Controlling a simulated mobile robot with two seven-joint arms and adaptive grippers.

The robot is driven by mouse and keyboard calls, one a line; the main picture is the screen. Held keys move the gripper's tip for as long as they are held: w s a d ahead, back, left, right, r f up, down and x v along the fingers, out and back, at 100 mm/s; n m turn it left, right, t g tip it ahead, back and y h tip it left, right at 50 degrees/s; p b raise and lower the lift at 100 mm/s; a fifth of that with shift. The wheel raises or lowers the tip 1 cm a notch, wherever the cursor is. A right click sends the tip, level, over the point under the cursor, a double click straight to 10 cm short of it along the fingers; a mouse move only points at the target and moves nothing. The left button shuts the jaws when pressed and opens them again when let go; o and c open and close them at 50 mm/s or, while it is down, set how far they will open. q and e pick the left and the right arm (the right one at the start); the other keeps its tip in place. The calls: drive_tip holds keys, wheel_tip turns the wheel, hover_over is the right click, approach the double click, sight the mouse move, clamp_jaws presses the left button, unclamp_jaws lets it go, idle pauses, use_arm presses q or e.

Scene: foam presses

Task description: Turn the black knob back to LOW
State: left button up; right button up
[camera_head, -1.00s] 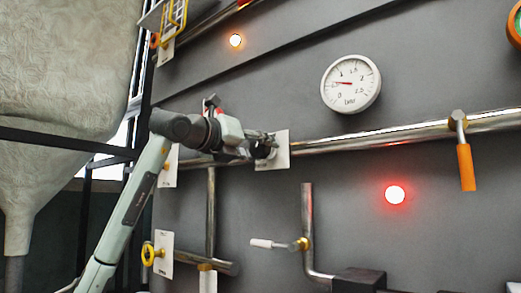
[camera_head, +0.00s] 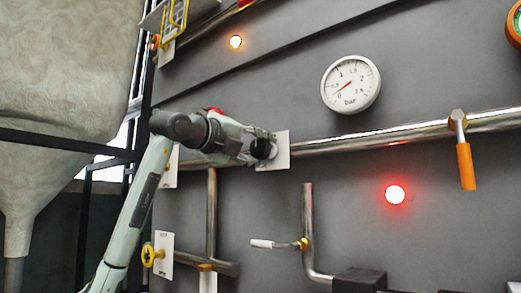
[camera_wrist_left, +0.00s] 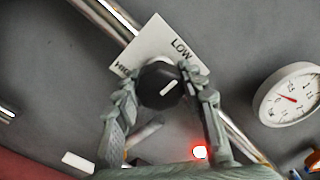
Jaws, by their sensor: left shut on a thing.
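The black knob (camera_wrist_left: 158,84) sits on a white plate (camera_wrist_left: 152,42) that reads LOW at its upper right and apparently HIGH at its left in the left wrist view. A white line on the knob slants towards the upper right, roughly to the LOW side. My left gripper (camera_wrist_left: 160,88) is shut on the knob, one finger on each side. In the head view my left gripper (camera_head: 267,149) covers most of the knob, and the white plate (camera_head: 283,157) shows behind it. My right gripper is not in view.
A round white gauge (camera_head: 351,84) hangs above the pipe (camera_head: 400,136), its needle pointing lower left near 0. An orange-handled lever (camera_head: 466,165), a red lamp (camera_head: 395,195), a white-handled valve (camera_head: 262,243) and a yellow valve (camera_head: 149,254) are on the grey wall around.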

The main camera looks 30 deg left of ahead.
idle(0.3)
use_arm(q)
drive_tip(key=o, duration=1.2)
drive_tip(key=shift+c, duration=0.2)
drive_tip(key=s, duration=1.2)
drive_tip(key=shift+a, duration=0.45)
